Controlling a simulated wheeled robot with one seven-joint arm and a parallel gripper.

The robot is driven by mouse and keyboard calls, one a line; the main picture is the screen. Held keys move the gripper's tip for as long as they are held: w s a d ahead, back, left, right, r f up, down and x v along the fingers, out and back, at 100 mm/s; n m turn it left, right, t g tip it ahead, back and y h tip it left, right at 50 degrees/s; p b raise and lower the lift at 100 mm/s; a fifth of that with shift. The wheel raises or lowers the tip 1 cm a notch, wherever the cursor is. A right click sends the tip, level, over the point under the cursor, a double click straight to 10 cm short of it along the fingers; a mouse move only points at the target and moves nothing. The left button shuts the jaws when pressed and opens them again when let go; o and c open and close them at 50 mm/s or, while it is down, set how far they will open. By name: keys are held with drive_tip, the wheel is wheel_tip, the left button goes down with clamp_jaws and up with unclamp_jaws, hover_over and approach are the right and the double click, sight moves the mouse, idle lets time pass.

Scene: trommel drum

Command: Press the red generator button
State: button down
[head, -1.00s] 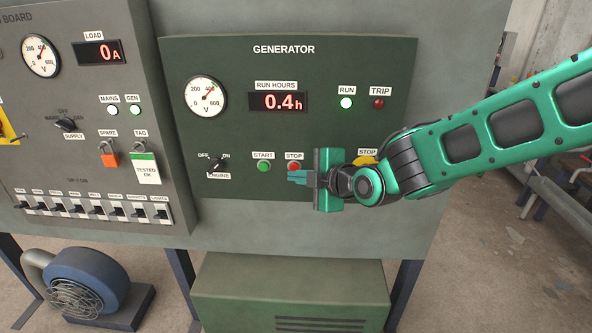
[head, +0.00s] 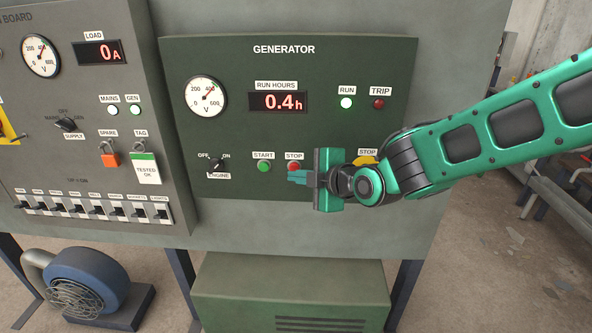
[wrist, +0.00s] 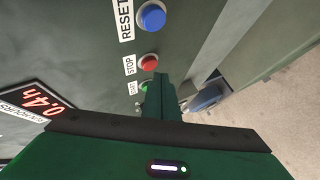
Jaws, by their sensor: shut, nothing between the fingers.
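The red button (head: 294,166) labelled STOP is on the green generator panel (head: 330,55), right of the green START button (head: 264,166). It also shows in the wrist view (wrist: 149,62), between a blue RESET button (wrist: 152,15) and the partly covered START button (wrist: 144,86). My gripper (head: 297,177) is shut and empty. In the head view its fingertips overlap the red button's lower edge. In the wrist view the fingers (wrist: 160,92) end just beside the button. I cannot tell whether they touch it. The RUN lamp (head: 346,103) is lit.
A yellow-backed stop control (head: 366,160) is partly hidden behind my wrist. An ENGINE switch (head: 215,165) is left of START. A grey board (head: 75,190) with several switches stands further left. A green cabinet (head: 290,280) is below the panel.

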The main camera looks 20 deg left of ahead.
drive_tip(key=shift+w, duration=0.15)
drive_tip(key=shift+w+a+r, duration=0.1)
drive_tip(key=shift+w, duration=0.15)
drive_tip(key=shift+w+a, duration=0.1)
drive_tip(key=shift+w, duration=0.3)
idle(1.3)
drive_tip(key=shift+s, duration=0.1)
drive_tip(key=shift+s+d, duration=0.2)
drive_tip(key=shift+s, duration=0.55)
drive_tip(key=s, duration=0.2)
drive_tip(key=s+d, duration=0.1)
drive_tip(key=s, duration=0.1)
drive_tip(key=shift+s+d, duration=0.1)
drive_tip(key=shift+s, duration=0.3)
idle(0.4)
